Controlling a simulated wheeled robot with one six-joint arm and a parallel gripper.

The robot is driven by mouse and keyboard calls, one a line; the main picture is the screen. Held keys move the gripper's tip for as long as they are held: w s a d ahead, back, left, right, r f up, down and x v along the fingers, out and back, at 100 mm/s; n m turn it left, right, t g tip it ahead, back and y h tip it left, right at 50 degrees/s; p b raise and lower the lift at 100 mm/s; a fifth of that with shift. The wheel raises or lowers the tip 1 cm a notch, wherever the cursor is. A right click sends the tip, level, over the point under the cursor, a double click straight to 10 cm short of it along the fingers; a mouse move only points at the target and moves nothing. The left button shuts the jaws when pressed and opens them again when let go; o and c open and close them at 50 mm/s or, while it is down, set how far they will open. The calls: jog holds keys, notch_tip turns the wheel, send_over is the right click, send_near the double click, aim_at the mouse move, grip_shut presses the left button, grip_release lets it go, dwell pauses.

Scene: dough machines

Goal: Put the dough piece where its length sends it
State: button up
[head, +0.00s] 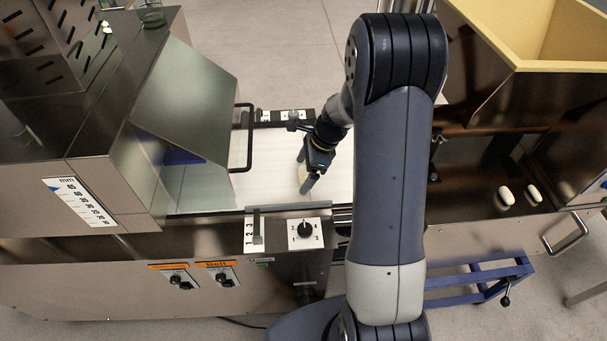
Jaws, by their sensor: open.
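My gripper (305,174) is open and hangs low over the white belt (265,143) in the middle, near the belt's front edge. A pale cream dough piece (303,177) shows at its fingers, mostly hidden by them. Its length cannot be told from here, nor whether the fingers touch it. Two short white rounded pieces, a left one (505,195) and a right one (533,193), lie on the dark surface of the right-hand machine.
A steel machine with a slanted clear guard (185,105), a black handle (240,138) and a mm scale (80,201) stands at the left. A control panel with a dial (305,230) fronts the belt. A yellow-lined hopper (530,40) rises at the right.

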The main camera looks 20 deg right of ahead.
aim_at(305, 173)
jog(key=c, duration=1.1)
notch_tip(305, 173, up, 10)
jog(key=shift+s, duration=0.1)
jog(key=shift+c, duration=0.2)
